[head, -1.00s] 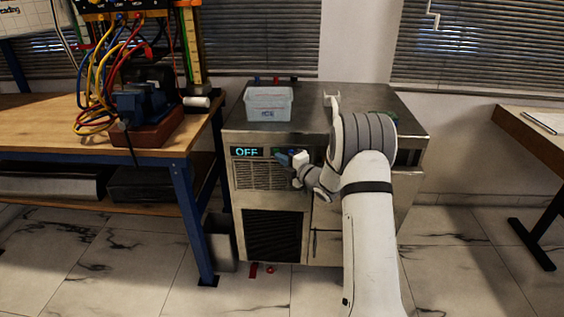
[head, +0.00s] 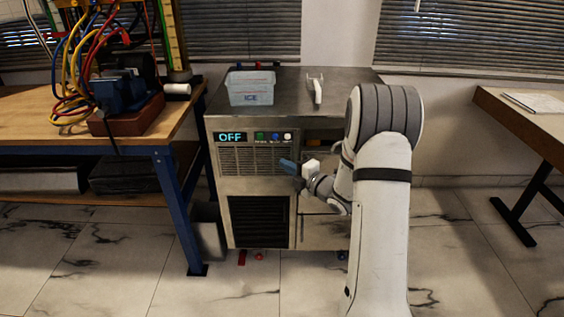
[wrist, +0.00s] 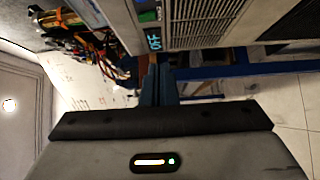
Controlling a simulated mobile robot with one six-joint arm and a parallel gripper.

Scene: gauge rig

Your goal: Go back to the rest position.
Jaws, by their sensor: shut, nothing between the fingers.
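My gripper (head: 287,164) is in front of the steel ice machine (head: 225,185), below and to the right of its control panel, with empty air around its blue fingertips. In the wrist view my gripper (wrist: 158,68) shows its two blue fingers close together with nothing between them. The panel's display (head: 231,137) reads OFF in cyan, and it also shows in the wrist view (wrist: 154,41). Green, blue and white buttons (head: 275,136) sit right of the display. My arm hides part of the machine's right side.
A clear ICE bin (head: 250,88) and a white scoop-like item (head: 316,88) are on the machine's top. A wooden workbench (head: 40,125) with coloured cables stands at the left. Another table (head: 520,115) stands at the right.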

